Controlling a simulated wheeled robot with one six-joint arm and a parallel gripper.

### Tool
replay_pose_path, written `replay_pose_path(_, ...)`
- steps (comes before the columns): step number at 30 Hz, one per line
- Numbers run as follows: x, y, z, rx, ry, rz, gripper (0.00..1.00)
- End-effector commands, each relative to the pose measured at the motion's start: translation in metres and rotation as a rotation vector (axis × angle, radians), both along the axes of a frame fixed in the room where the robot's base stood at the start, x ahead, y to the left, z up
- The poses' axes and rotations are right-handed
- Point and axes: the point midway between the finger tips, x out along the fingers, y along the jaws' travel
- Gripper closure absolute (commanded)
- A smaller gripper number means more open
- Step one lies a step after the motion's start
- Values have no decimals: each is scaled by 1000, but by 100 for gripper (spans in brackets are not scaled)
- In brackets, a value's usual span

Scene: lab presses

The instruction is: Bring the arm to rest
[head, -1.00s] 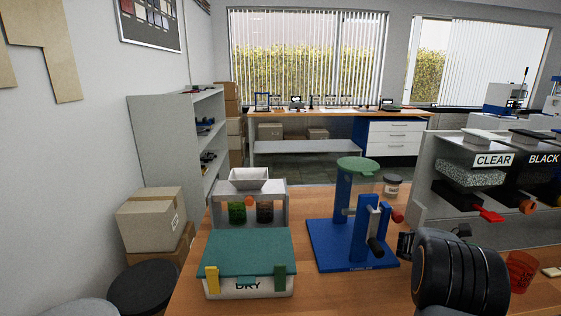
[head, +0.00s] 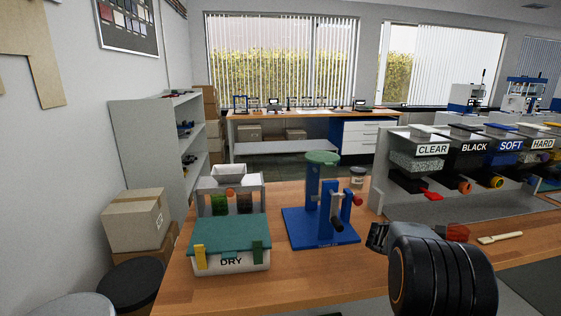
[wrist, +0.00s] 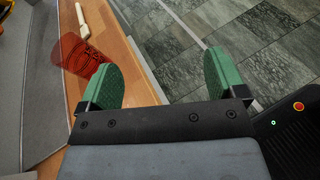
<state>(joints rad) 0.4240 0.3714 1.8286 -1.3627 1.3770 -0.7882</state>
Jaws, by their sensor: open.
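My gripper shows in the wrist view (wrist: 160,75) with its two green-padded fingers wide apart and nothing between them. It hangs over the front edge of the wooden bench (wrist: 125,60), with the tiled floor showing below and to the right. In the head view my dark arm link stands at the lower right, in front of the bench (head: 240,293), and the gripper's fingertips are hidden behind it.
A red translucent cup (wrist: 82,60) stands left of my gripper, near a pale-handled tool (wrist: 95,22). A blue press (head: 322,225), a DRY box (head: 232,262) and a labelled dispenser rack (head: 425,205) stand on the bench.

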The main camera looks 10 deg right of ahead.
Motion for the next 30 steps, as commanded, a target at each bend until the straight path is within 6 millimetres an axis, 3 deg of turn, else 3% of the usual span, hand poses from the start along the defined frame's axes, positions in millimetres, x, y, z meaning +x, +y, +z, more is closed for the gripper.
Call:
replay_pose_path(8,-18,76,25,190,-353,-61,10)
replay_pose_path(11,-28,117,34,299,-532,-112,10)
replay_pose_path(18,-63,246,55,674,-1019,-367,10)
replay_pose_path(21,-76,286,62,806,-1149,-492,10)
replay_pose_path(25,-87,320,68,928,-1249,-624,10)
replay_pose_path(30,-94,338,71,997,-1298,-711,10)
